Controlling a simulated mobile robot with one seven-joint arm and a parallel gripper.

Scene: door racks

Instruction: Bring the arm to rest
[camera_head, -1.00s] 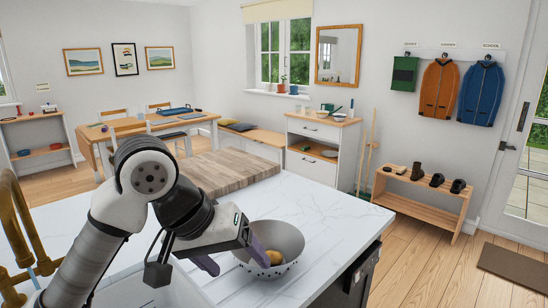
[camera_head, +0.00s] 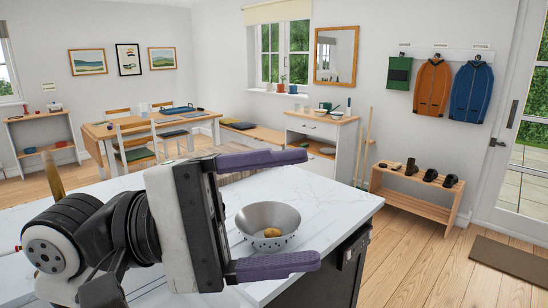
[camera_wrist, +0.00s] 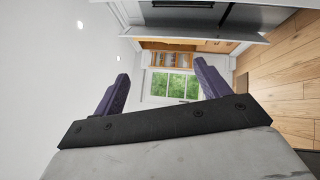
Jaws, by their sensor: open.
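My gripper (camera_head: 268,213) is large in the head view, raised in front of the counter, with its two purple fingers spread wide apart and nothing between them. One finger is high and the other low, both pointing right. In the wrist view my gripper (camera_wrist: 160,85) also shows its fingers apart, with a window beyond and no object between them. The grey bowl (camera_head: 268,222) stands on the white counter (camera_head: 345,207), seen between and behind the fingers, with a yellowish item (camera_head: 272,232) inside. My gripper does not visibly touch the bowl.
The counter's right edge and dark front (camera_head: 345,260) are close by. A wooden shoe bench (camera_head: 415,200), a white dresser (camera_head: 320,145) and a dining table (camera_head: 150,130) stand farther off.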

